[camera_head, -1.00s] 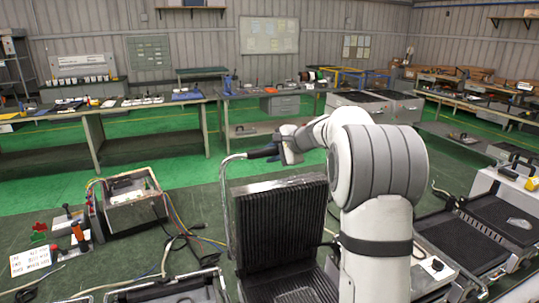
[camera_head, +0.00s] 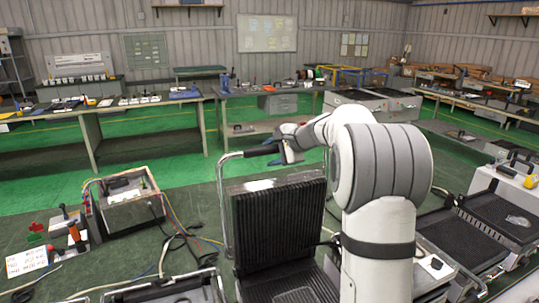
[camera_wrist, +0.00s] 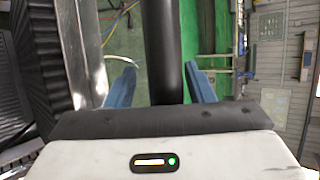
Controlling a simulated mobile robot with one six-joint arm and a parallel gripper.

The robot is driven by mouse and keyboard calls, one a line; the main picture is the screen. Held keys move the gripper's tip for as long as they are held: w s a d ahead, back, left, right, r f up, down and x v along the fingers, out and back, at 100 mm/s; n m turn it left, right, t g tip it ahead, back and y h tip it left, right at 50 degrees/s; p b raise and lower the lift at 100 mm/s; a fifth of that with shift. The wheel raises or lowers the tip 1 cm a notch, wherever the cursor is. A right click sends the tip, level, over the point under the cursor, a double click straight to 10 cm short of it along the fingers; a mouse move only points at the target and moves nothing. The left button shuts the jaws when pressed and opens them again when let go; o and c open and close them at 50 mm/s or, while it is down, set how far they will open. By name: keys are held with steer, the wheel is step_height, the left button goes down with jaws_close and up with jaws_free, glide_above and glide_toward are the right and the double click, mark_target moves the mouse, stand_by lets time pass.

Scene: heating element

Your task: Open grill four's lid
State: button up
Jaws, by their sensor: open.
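A contact grill (camera_head: 284,284) stands in front of me with its black ribbed lid (camera_head: 290,222) raised steeply above its lower plate. No number is readable on it. A metal arm on the lid's left side carries a black handle (camera_head: 262,150) above the lid's top edge. My gripper (camera_head: 287,151) is at the right end of this handle. In the wrist view, the blue fingers of my gripper (camera_wrist: 160,88) are spread apart, with the black handle (camera_wrist: 163,45) running between them. Gaps show on both sides of the handle. The handle's far end is out of that view.
More open grills (camera_head: 483,232) stand at the right, and another device's edge (camera_head: 170,290) shows at the front left. A metal box with cables (camera_head: 133,205) is at the left. Workbenches (camera_head: 150,108) line the back, with green floor clear before them.

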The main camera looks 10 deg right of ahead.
steer(key=b+v, duration=0.1)
steer(key=v, duration=0.6)
steer(key=shift+s+f, duration=0.1)
steer(key=shift+s, duration=0.05)
